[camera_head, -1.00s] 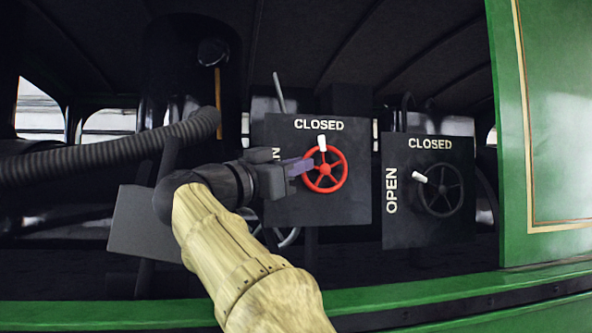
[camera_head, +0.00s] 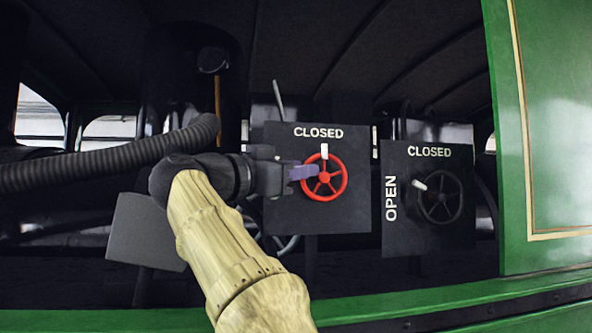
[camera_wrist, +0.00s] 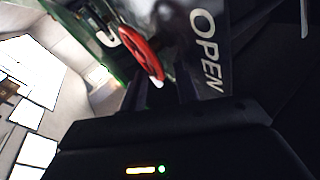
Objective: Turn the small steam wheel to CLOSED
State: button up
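A red spoked wheel (camera_head: 338,184) with a white pointer (camera_head: 324,149) sits on a dark panel (camera_head: 290,215) marked CLOSED at its top. The pointer stands straight up, beneath the word CLOSED. My gripper (camera_head: 306,172) is at the left side of this wheel, its purple fingers overlapping the rim in the head view. In the wrist view the red wheel (camera_wrist: 140,50) lies just beyond my fingers (camera_wrist: 155,95), which look apart. Whether they touch the rim is unclear. The panel's OPEN lettering (camera_wrist: 205,50) shows there, but my gripper hides it in the head view.
A second, black wheel (camera_head: 441,209) is on the panel to the right, its white pointer (camera_head: 420,185) tilted up-left between OPEN and CLOSED. A ribbed hose (camera_head: 110,160) runs at left. A green ledge (camera_head: 420,302) crosses in front; a green wall (camera_head: 555,120) stands at right.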

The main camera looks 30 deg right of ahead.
jog(key=shift+f, duration=0.1)
jog(key=b+v, duration=0.2)
jog(key=v, duration=1.5)
jog(key=shift+a, duration=0.25)
